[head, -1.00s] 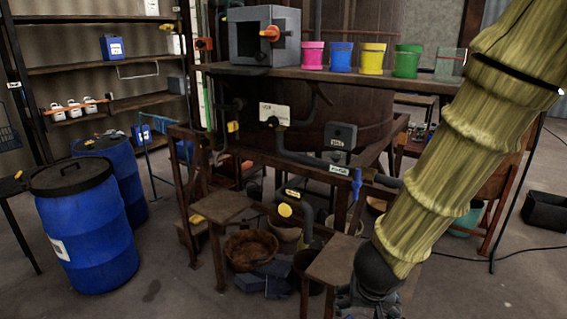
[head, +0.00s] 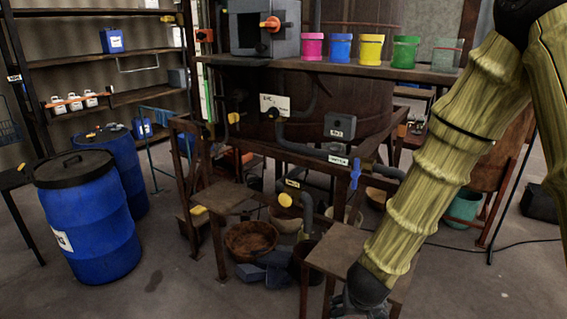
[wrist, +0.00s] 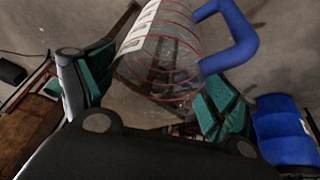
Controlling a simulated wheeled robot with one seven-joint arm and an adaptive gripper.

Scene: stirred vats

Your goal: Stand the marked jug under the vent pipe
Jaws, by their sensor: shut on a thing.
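A clear jug (wrist: 160,62) with red measuring lines, a white strip and a blue handle (wrist: 232,38) is between the green-padded fingers of my gripper (wrist: 152,98) in the wrist view. My gripper is shut on it, and the jug looks tilted in that view. In the head view my gripper (head: 362,304) is at the bottom edge by a small brown stand, and the jug cannot be made out there. A grey pipe (head: 300,147) with a small white label (head: 338,160) and a blue valve (head: 355,174) runs below the vat. I cannot read its label surely.
A small brown stand (head: 335,246) is beside my gripper, with another stand (head: 222,197) to its left. A lower pipe with a yellow disc (head: 285,200), a brown bowl (head: 250,240) and dark blocks crowd the floor between. Blue drums (head: 88,225) stand left. Coloured pots line the shelf (head: 400,73).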

